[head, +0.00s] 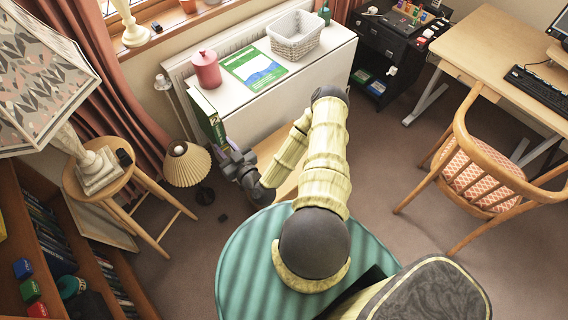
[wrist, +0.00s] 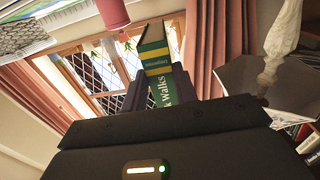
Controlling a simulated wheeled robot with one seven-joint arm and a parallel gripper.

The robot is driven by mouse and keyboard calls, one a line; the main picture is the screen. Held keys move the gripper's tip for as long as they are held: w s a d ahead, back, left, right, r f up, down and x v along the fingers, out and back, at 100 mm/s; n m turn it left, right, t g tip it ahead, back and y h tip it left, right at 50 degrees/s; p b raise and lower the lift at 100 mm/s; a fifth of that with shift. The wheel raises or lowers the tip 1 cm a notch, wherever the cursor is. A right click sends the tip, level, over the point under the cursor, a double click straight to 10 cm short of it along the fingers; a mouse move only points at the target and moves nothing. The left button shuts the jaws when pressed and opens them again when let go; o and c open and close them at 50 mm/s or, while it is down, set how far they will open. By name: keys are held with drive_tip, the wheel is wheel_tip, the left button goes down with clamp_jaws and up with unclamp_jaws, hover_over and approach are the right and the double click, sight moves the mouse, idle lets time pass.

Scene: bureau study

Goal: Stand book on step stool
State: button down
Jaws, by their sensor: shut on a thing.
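The book (head: 211,122), with a dark green cover and pale pages, is held upright in front of the left end of a white cabinet. My gripper (head: 226,151) is shut on its lower part. In the wrist view the green cover (wrist: 161,92) shows the word "Walks" and a yellow band, between the gripper's dark fingers (wrist: 150,94). A light wooden surface (head: 286,188), perhaps the step stool, shows beneath my arm. The arm hides most of it, and its top carries nothing that I can see.
The white cabinet (head: 303,79) bears a red canister (head: 206,69), a flat green booklet (head: 252,66) and a white basket (head: 295,36). A small lamp (head: 187,164) stands left of my gripper, near a round wooden stool (head: 119,182). A chair (head: 480,175) is right. Carpet between is clear.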

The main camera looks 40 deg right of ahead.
drive_tip(key=s+d+f+b, duration=0.2)
drive_tip(key=d+f+b, duration=2.4)
drive_tip(key=b, duration=2)
drive_tip(key=shift+s+d+f+y, duration=0.3)
drive_tip(key=shift+s+d+f, duration=0.05)
drive_tip(key=shift+d, duration=0.85)
drive_tip(key=shift+f+b, duration=1.55)
drive_tip(key=shift+f, duration=1.55)
drive_tip(key=shift+f, duration=0.15)
drive_tip(key=shift+f+n+b, duration=0.3)
drive_tip(key=shift+f+b, duration=0.65)
drive_tip(key=shift+f, duration=0.75)
drive_tip(key=shift+f, duration=0.15)
drive_tip(key=c, duration=1.1)
unclamp_jaws()
